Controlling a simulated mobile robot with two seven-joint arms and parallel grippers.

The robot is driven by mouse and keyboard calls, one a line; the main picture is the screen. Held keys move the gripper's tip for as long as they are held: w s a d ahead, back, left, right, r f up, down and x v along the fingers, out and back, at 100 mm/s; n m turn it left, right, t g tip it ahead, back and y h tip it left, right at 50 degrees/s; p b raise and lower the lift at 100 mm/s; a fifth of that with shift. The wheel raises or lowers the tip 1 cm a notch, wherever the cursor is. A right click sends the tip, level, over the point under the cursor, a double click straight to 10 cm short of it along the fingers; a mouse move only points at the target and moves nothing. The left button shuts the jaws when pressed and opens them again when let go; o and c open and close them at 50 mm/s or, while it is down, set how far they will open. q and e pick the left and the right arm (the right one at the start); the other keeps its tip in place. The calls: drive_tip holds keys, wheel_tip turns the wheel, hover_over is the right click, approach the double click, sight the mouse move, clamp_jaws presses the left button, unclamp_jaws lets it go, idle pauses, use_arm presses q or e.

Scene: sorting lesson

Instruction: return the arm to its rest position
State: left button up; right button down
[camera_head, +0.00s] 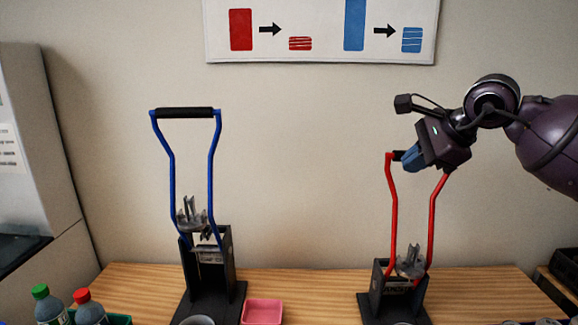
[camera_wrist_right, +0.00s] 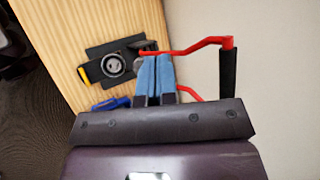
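My right gripper (camera_head: 410,158) is at the upper right in the head view, in front of the top of the red-handled can crusher (camera_head: 393,215). Its blue fingers (camera_wrist_right: 155,78) lie close together in the wrist view, with nothing seen between them. The crusher's black grip (camera_wrist_right: 228,75) is to the right of the fingers there, apart from them. In the head view the gripper hides part of that grip. My right arm comes in from the right edge. My left gripper is not in view.
A blue-handled crusher (camera_head: 172,170) stands upright on the wooden table (camera_head: 300,285), left of centre. A pink tray (camera_head: 263,312) is between the crushers. Two bottles, green-capped (camera_head: 41,291) and red-capped (camera_head: 82,296), stand at lower left. A wall poster (camera_head: 320,55) hangs behind.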

drive_tip(key=s+a+f+m+t+y, duration=0.1)
drive_tip(key=s+a+f+m+y, duration=0.2)
drive_tip(key=s+a+m+y, duration=0.25)
drive_tip(key=s+a+f+m+t+y, duration=0.1)
drive_tip(key=s+a+f+m+y, duration=0.2)
drive_tip(key=a+y, duration=0.45)
drive_tip(key=s+d+f+m+t+h, duration=0.1)
drive_tip(key=d+f+m+t+h, duration=0.35)
drive_tip(key=m, duration=0.75)
drive_tip(key=s+d+f+m+t+h, duration=0.2)
drive_tip(key=d+f+m+h, duration=0.3)
drive_tip(key=f+m+h, duration=0.5)
drive_tip(key=s+d+f+m+t+h, duration=0.1)
drive_tip(key=d+f+m+t+h, duration=0.3)
drive_tip(key=m, duration=0.9)
drive_tip(key=s+d+f+m+g, duration=0.1)
drive_tip(key=s+f+m+g, duration=0.4)
drive_tip(key=s+f+g, duration=0.5)
drive_tip(key=s+d+f+m+g, duration=0.2)
drive_tip(key=s+f+m+g, duration=0.4)
drive_tip(key=s, duration=0.8)
drive_tip(key=w+f+n+t, duration=0.1)
drive_tip(key=w+f+t, duration=0.6)
drive_tip(key=f, duration=0.3)
drive_tip(key=shift+w+a+f+t, duration=0.15)
drive_tip(key=shift+w+a+t, duration=0.2)
drive_tip(key=shift+t, duration=0.5)
